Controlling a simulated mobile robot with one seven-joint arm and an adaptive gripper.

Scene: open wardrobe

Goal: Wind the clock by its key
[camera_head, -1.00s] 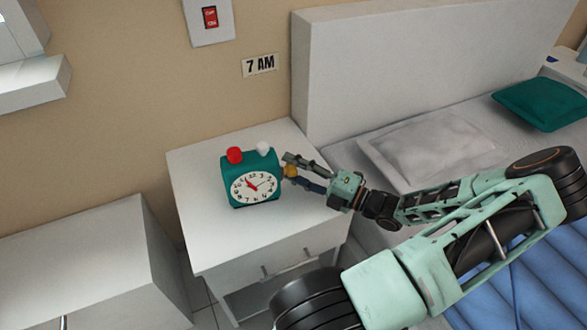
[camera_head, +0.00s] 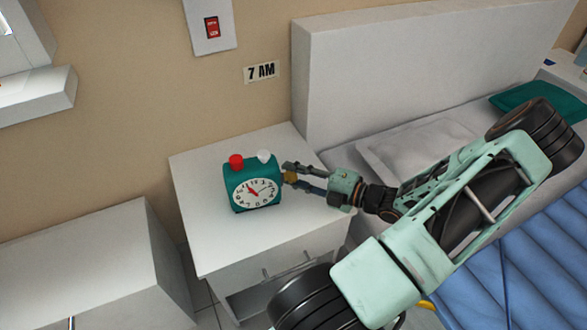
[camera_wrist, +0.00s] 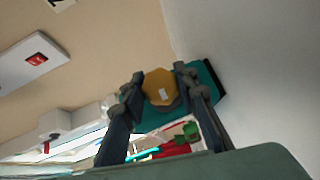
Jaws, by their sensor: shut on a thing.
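The clock (camera_head: 254,184) is a teal box with a white dial, a red button and a white button on top. It stands upright on the white nightstand. Its yellow key (camera_head: 290,177) sticks out of its right side, and it shows as a yellow knob in the wrist view (camera_wrist: 160,87). My gripper (camera_head: 292,177) reaches in from the right and is shut on the key, with one finger on either side. In the wrist view the teal clock body (camera_wrist: 207,80) shows behind the fingers, and its dial is out of sight there.
The nightstand (camera_head: 215,240) has bare top around the clock. A bed with a white headboard (camera_head: 390,60) stands to the right, with pillows and a blue cover. A "7 AM" sign (camera_head: 261,72) and a red switch (camera_head: 212,27) are on the wall. A white cabinet (camera_head: 90,260) stands at left.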

